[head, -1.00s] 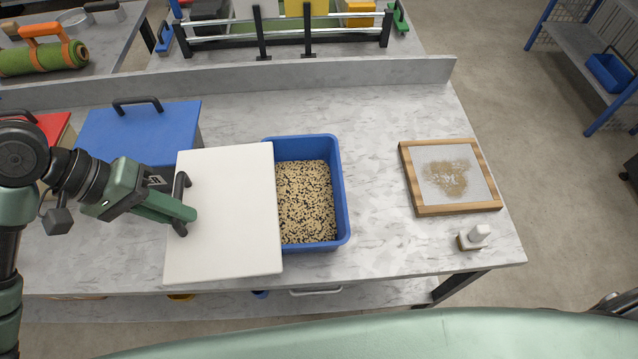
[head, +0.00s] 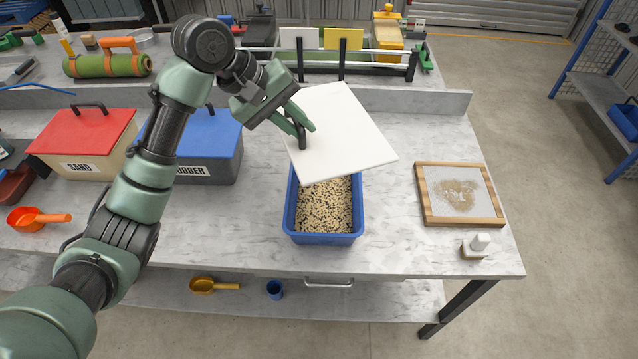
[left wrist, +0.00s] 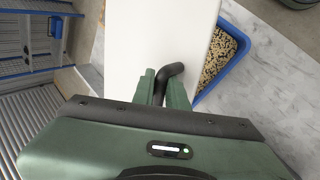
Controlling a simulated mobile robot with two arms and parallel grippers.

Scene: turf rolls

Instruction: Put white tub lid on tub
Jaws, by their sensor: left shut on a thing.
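The white lid (head: 345,140) is held in the air by its dark handle (head: 301,128) in my left gripper (head: 300,120), which is shut on it. The lid is tilted and turned, over the far part of the blue tub (head: 323,239). The tub stands on the bench, with a pale and dark granular fill (head: 325,207) showing in its near part; its far part is hidden by the lid. In the left wrist view the lid (left wrist: 150,35) and handle (left wrist: 170,75) are between the fingers, and the tub rim (left wrist: 238,50) shows at the right. My right gripper is out of view.
A tan box with a red lid (head: 85,130) and a dark box with a blue lid (head: 205,135) stand left of the tub. The bench between tub and tray is clear.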

